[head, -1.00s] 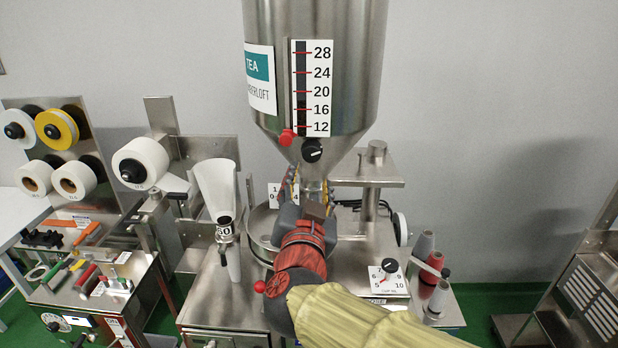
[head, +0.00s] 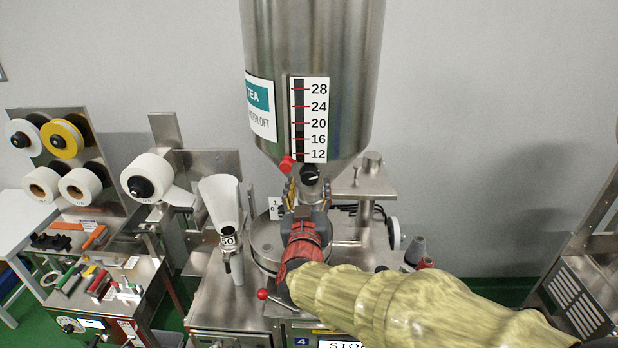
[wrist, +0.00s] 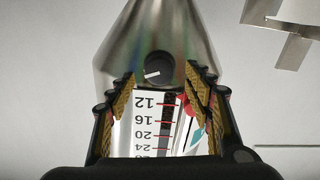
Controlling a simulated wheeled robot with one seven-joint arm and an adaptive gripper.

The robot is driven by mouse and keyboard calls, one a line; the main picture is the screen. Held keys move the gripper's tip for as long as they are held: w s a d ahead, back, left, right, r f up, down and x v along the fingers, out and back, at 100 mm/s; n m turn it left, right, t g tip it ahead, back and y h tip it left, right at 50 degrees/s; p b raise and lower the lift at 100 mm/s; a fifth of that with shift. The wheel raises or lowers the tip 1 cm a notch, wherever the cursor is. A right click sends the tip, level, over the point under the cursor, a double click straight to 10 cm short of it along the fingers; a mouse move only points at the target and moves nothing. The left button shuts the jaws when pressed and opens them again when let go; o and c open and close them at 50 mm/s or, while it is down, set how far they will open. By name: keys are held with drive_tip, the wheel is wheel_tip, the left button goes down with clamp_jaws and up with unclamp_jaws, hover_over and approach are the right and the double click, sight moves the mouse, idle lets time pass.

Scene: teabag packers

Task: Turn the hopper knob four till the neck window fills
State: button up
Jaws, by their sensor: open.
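The steel hopper (head: 270,45) stands at the centre of the head view, its cone narrowing downward. A black round knob (head: 311,174) with a white pointer line sits on the lower cone, below the number scale (head: 310,120). My gripper (head: 305,190) is just below the knob, its arm reaching in from the lower right. In the wrist view the knob (wrist: 158,66) shows between the tips of the two spread fingers, and nothing is held. I cannot tell how far the knob is from the fingers. The hopper neck and any window in it are hidden behind my gripper.
A red ball (head: 286,164) sits just left of the knob. A red-tipped lever (head: 263,294) sticks out low, left of my arm. The wall side at right is open.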

sight(309, 179)
drive_tip(key=shift+w+d, duration=0.1)
drive_tip(key=shift+w, duration=1.85)
drive_tip(key=shift+s, duration=0.1)
drive_tip(key=shift+c, duration=0.3)
drive_tip(key=c, duration=1.1)
drive_tip(key=m+b, duration=0.2)
drive_tip(key=b, duration=0.1)
drive_tip(key=shift+f+m+b, duration=0.2)
drive_tip(key=shift+m+b, duration=0.1)
drive_tip(key=shift+r+m+b, duration=0.2)
drive_tip(key=shift+m+b, duration=0.8)
drive_tip(key=o, duration=1.2)
drive_tip(key=shift+c, duration=0.2)
